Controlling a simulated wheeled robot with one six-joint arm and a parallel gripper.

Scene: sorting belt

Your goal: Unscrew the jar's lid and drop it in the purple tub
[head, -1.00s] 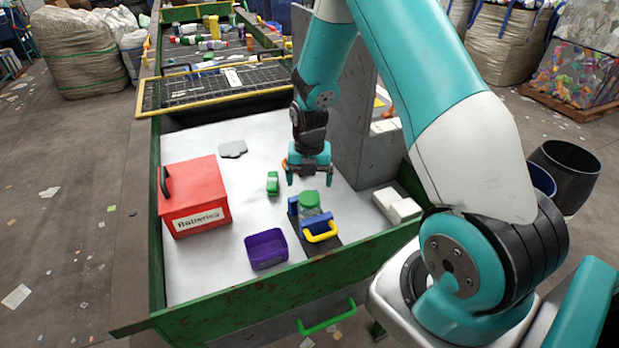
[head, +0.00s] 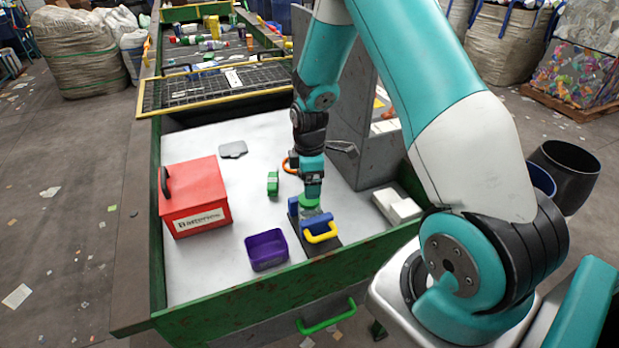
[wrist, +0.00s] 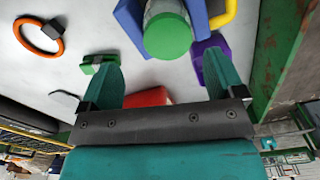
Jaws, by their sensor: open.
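The jar stands upright in a blue and yellow clamp (head: 318,229). Its green lid (head: 309,203) is on top, and it also shows in the wrist view (wrist: 167,36) with part of the clear jar (wrist: 163,8). My gripper (head: 312,192) is open and empty, just above the lid and seen edge-on in the head view. In the wrist view, its teal fingers are spread wide, with the lid beyond the tips and between them in the picture. The purple tub (head: 266,262) sits left of the clamp and looks empty.
A red batteries box (head: 195,200) stands at the left of the white tabletop. A small green object (head: 272,183) lies between it and the clamp. An orange ring (wrist: 38,35) lies nearby. A grey upright panel (head: 358,140) and white blocks (head: 398,206) stand at the right.

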